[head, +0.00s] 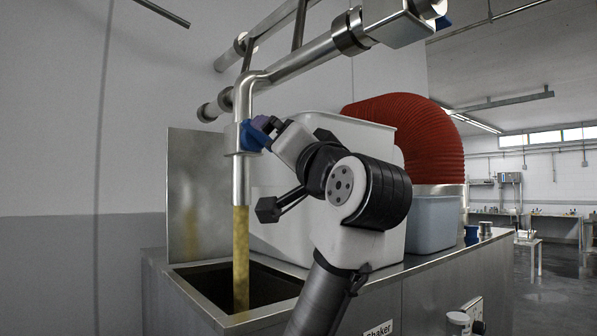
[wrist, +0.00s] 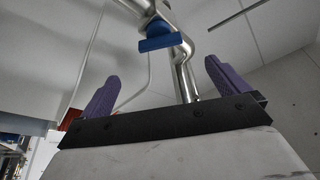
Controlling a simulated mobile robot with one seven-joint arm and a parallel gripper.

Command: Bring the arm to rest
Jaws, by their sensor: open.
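My gripper (head: 268,124) is raised close to the steel pipe (head: 241,190), beside the blue valve handle (head: 250,137). In the wrist view its two purple fingers stand wide apart, and nothing is held between them; my gripper (wrist: 161,72) points toward the pipe (wrist: 185,75) and the blue handle (wrist: 160,36), which shows beyond the fingertips. In the head view the gripper partly overlaps the handle, and I cannot tell whether they touch. My arm is bent, reaching up from the bottom of the head view.
A yellowish stream (head: 241,258) runs from the pipe into an open steel tank (head: 190,290). A large white bin (head: 390,240) stands behind my arm, with a grey bin (head: 433,222) and a red duct (head: 425,125) to its right. Floor space is open at far right.

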